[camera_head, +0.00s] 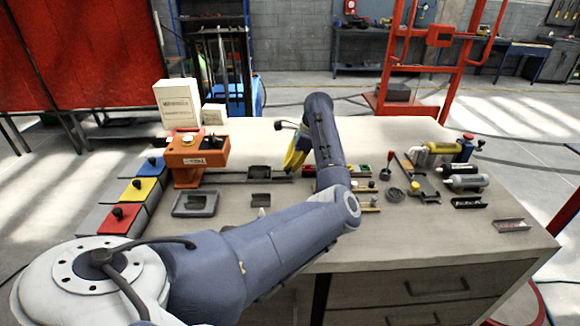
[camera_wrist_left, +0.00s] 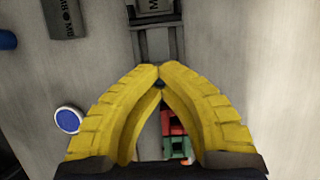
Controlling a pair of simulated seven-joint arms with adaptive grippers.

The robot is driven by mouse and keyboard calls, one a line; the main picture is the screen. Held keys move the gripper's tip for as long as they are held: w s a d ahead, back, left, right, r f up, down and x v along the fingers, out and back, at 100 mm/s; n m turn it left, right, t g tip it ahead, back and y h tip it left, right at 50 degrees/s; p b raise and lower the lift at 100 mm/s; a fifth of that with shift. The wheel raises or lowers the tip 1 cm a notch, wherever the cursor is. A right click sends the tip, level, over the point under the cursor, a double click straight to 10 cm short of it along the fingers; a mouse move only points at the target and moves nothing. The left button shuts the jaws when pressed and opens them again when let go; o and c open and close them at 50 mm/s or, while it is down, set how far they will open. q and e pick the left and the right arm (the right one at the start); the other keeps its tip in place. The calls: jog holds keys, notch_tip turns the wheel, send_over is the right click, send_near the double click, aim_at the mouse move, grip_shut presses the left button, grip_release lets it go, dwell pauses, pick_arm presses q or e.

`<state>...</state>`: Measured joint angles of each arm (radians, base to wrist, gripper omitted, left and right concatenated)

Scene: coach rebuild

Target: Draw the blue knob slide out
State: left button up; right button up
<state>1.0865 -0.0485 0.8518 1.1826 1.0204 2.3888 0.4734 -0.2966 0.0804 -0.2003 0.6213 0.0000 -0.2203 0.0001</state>
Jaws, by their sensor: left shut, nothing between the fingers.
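A blue slide (camera_head: 150,168) with a dark knob on top is at the left of the bench, in a row with a yellow slide (camera_head: 138,190) and a red slide (camera_head: 118,218), each with a dark knob. My left gripper (camera_head: 291,167) has yellow fingers and is over the middle of the bench, well to the right of the blue slide. In the left wrist view its fingertips (camera_wrist_left: 158,72) meet with nothing held between them. The blue slide cannot be made out for sure in the wrist view. My right gripper is not in view.
An orange machine (camera_head: 197,155) stands right beside the blue slide. A grey tray (camera_head: 195,203) lies in front of it. White boxes (camera_head: 177,100) stand behind. A round blue-topped piece (camera_wrist_left: 68,120) shows in the wrist view. Cylinders and small parts fill the bench's right side.

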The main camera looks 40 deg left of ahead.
pick_arm(q)
jog(key=o, duration=1)
jog(key=shift+f, duration=0.15)
jog(key=shift+c, duration=0.2)
jog(key=v, duration=1.2)
